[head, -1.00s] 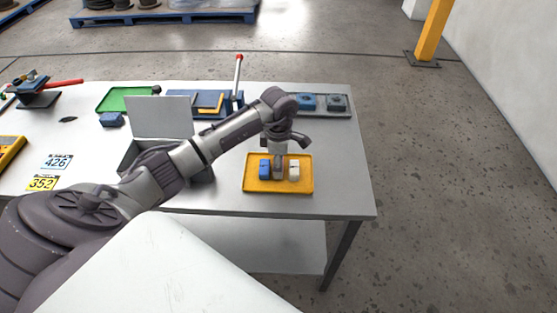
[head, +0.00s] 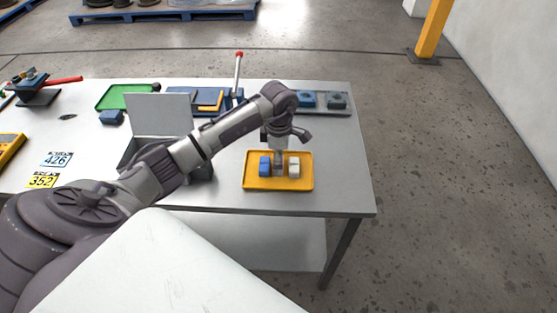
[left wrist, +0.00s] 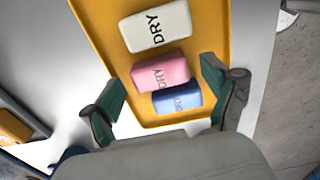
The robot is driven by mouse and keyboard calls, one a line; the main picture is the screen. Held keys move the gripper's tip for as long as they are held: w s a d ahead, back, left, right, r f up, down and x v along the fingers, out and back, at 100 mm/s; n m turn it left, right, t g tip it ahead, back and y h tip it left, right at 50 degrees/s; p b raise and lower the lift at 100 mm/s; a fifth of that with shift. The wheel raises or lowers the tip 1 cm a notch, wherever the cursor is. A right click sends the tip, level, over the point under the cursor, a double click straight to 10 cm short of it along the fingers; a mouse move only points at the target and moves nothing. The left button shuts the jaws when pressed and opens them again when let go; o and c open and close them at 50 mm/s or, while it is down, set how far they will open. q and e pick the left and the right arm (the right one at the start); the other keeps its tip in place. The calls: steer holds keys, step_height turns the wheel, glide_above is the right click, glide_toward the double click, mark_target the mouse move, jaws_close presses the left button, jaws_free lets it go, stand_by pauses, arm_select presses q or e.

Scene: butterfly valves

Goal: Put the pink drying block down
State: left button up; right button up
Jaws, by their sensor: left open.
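The pink drying block (left wrist: 160,73), marked DRY, lies in the yellow tray (left wrist: 205,20) between a white block (left wrist: 156,27) and a blue block (left wrist: 177,98). It touches or nearly touches both neighbours in the left wrist view. My left gripper (left wrist: 162,82) is open, its fingers apart on either side of the pink and blue blocks. In the head view the left gripper (head: 279,166) is over the yellow tray (head: 250,183), between the blue block (head: 265,167) and the white block (head: 294,168), and hides the pink block. My right gripper is not in view.
An open grey box (head: 160,117) stands left of the tray. Behind are a green tray (head: 113,101), a blue fixture with a red-tipped lever (head: 239,70) and a grey tray with dark parts (head: 320,101). The table's right edge is close to the yellow tray.

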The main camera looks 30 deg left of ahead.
arm_select(q)
step_height(320, 180, up, 11)
steer(key=b, duration=0.2)
stand_by(0.5)
